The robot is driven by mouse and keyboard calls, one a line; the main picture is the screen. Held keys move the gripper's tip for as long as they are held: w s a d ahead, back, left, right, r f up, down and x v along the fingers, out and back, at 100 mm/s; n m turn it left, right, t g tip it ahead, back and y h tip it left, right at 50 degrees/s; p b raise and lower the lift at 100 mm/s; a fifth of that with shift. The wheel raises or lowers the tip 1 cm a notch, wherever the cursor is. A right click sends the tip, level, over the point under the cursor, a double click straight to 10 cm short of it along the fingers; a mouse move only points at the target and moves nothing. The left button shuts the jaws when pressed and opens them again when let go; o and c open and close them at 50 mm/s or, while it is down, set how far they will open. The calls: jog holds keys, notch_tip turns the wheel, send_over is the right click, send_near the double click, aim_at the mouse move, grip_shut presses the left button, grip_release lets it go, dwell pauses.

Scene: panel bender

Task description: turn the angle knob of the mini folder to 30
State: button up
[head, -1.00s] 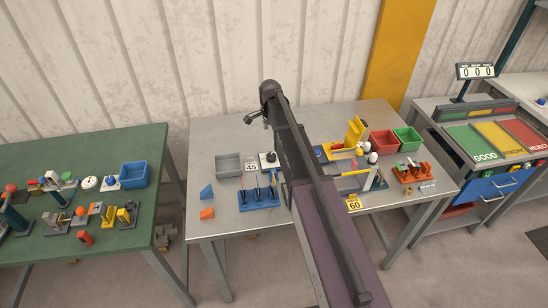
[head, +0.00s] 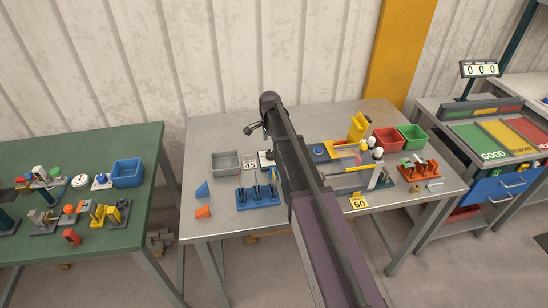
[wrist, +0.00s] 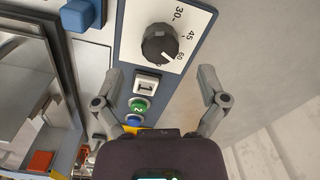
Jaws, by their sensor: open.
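The black angle knob (wrist: 160,44) sits on a white dial plate (wrist: 192,22) marked 30, 45 and 60. Its pale pointer mark lies near the 60. The plate is on the blue-edged panel of the mini folder (wrist: 119,53). My gripper (wrist: 160,75) is open and empty in the wrist view, with its fingers spread to either side of the panel, below the knob in the picture and apart from it. In the head view my gripper (head: 255,129) is small and dark at the arm's end, above a white plate (head: 264,161) partly hidden by my arm.
Close to the knob are a white button marked 1 (wrist: 147,86), a green button marked 2 (wrist: 140,105) and a blue button (wrist: 133,120). A blue block (wrist: 77,15) is at upper left. A grey bin (head: 227,162) and blue rack (head: 258,196) stand on the grey table.

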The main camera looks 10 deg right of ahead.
aim_at(270, 153)
jog(key=shift+f+b, duration=2.25)
jog(key=shift+f, duration=0.3)
jog(key=shift+c, duration=0.2)
jog(key=c, duration=1.1)
jog(key=shift+d, duration=0.45)
jog(key=shift+a, duration=0.5)
